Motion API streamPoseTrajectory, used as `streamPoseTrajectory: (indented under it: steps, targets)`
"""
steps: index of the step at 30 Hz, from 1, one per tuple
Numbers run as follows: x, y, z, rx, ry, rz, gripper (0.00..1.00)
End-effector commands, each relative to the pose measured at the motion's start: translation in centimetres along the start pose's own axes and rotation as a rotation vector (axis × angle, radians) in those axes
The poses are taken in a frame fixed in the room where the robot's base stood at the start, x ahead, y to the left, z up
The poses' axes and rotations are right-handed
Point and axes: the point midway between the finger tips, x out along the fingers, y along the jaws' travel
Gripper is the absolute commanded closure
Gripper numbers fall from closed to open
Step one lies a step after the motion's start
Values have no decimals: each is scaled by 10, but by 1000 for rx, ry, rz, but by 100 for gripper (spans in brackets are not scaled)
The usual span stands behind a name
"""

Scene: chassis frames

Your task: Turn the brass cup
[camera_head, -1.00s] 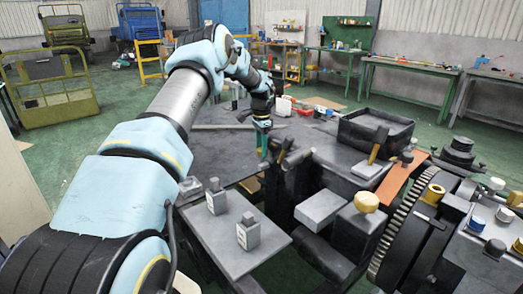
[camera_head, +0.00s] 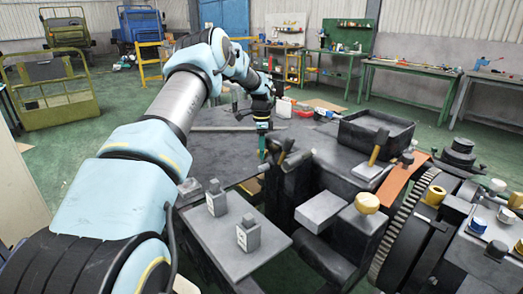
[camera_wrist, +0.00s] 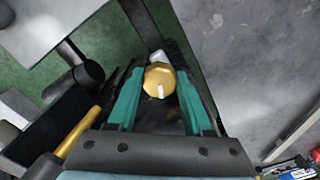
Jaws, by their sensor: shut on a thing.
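The brass cup (camera_wrist: 158,82) shows in the wrist view as a round, gold-coloured piece with a small pale tab on its face. My gripper (camera_wrist: 161,92) has its two teal fingers on either side of the cup and is shut on it. In the head view my gripper (camera_head: 262,150) points down at the near edge of the dark machinery. The cup is not visible there, hidden by the fingers and dark parts.
A dark open tray (camera_head: 375,132) stands to the right of my gripper. A grey plate (camera_head: 235,240) with small grey blocks lies in front. Dark handle-like parts stand close beside my gripper.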

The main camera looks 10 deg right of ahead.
Motion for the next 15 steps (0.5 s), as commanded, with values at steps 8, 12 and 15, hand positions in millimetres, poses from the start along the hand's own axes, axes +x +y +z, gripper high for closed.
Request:
streamPoseTrajectory:
  steps: [8, 12, 15]
  targets:
    - [-1, 0, 0, -1, 1, -2, 37]
    - [0, 0, 0, -2, 1, -1, 37]
    - [-1, 0, 0, -2, 1, -1, 37]
